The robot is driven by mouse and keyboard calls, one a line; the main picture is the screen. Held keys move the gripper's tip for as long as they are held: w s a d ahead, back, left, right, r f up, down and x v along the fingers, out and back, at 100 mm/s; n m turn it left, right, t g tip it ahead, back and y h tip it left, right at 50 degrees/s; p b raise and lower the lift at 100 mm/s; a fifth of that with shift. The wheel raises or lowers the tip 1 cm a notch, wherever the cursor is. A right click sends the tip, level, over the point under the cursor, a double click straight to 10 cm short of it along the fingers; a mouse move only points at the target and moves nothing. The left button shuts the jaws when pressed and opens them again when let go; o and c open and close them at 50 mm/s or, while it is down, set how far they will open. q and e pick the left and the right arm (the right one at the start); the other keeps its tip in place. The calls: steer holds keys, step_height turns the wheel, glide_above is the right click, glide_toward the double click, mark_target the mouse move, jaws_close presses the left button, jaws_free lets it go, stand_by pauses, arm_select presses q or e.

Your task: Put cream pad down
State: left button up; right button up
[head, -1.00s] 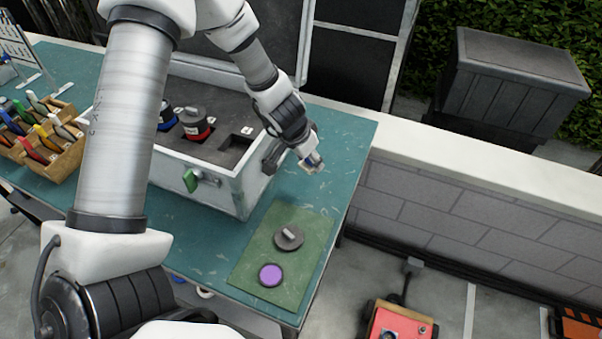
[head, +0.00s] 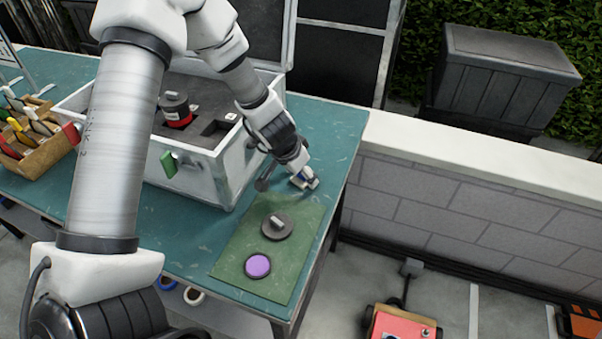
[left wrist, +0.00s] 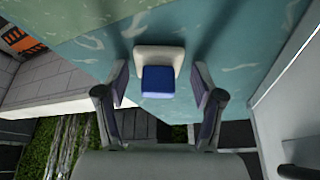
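The cream pad (left wrist: 158,58) with a blue block-like part (left wrist: 158,82) shows between the fingers of my left gripper (left wrist: 159,88) in the left wrist view. A narrow gap shows on each side between pad and fingers, so the gripper looks open around it. Behind the pad is the teal tabletop (left wrist: 225,40); the pad appears to be at its surface, though exact contact is hard to see. In the head view my left gripper (head: 304,180) points down at the table's right part, just beyond the green mat (head: 230,262), and mostly hides the pad. My right gripper is not in view.
A grey open case (head: 215,178) with a green latch stands left of the gripper. A dark knobbed disc (head: 277,227) and a purple disc (head: 258,266) lie on the mat. A wooden tool rack (head: 45,150) is at the left. The table's right edge is close.

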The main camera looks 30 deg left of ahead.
arm_select(q)
steer(key=shift+r, duration=0.15)
steer(key=shift+d+r, duration=0.1)
steer(key=shift+r, duration=0.15)
steer(key=p+v, duration=0.9)
steer(key=v, duration=0.2)
steer(key=shift+s+r, duration=0.3)
steer(key=shift+r, duration=0.1)
